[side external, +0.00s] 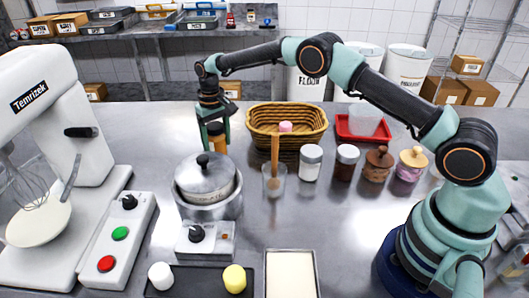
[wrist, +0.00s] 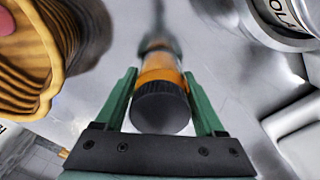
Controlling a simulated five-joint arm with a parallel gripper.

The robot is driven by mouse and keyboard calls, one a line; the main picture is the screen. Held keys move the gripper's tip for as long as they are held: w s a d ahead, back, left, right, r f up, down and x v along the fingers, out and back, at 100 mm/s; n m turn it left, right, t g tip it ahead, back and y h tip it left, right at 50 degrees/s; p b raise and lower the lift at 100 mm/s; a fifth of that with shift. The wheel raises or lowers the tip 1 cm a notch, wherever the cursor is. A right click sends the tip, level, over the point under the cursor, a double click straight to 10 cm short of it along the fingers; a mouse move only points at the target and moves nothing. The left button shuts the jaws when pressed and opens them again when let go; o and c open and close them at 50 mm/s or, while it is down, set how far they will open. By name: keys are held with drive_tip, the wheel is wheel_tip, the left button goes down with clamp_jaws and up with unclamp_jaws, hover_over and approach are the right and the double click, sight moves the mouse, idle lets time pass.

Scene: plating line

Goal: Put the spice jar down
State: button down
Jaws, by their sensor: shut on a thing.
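The spice jar (side external: 217,142) is orange with a dark lid. My gripper (side external: 214,126) is shut on it from above, behind the steel pot and left of the wicker basket in the side view. In the wrist view the jar (wrist: 160,100) sits between the two green fingers of my gripper (wrist: 160,78), its black ridged lid toward the camera. I cannot tell whether the base of the jar touches the table.
The lidded pot (side external: 207,178) stands in front of the jar, and the wicker basket (side external: 262,128) stands to its right. Several lidded jars stand right of a glass (side external: 274,184). A white mixer (side external: 50,120) is at the left. Bare steel table (side external: 150,130) lies left of the jar.

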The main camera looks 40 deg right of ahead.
drive_tip(key=shift+f, duration=0.6)
unclamp_jaws()
wheel_tip(320, 180, up, 12)
drive_tip(key=shift+f, duration=0.1)
drive_tip(key=s+d+r+t, duration=0.3)
drive_tip(key=s+d+r, duration=0.1)
drive_tip(key=s+r, duration=0.85)
drive_tip(key=s+d+f+t, duration=0.1)
drive_tip(key=s+d+t, duration=0.1)
drive_tip(key=s, duration=1.4)
drive_tip(key=shift+s+d+f+n+t, duration=0.15)
drive_tip(key=shift+d+n+t, duration=0.2)
drive_tip(key=shift+d, duration=0.2)
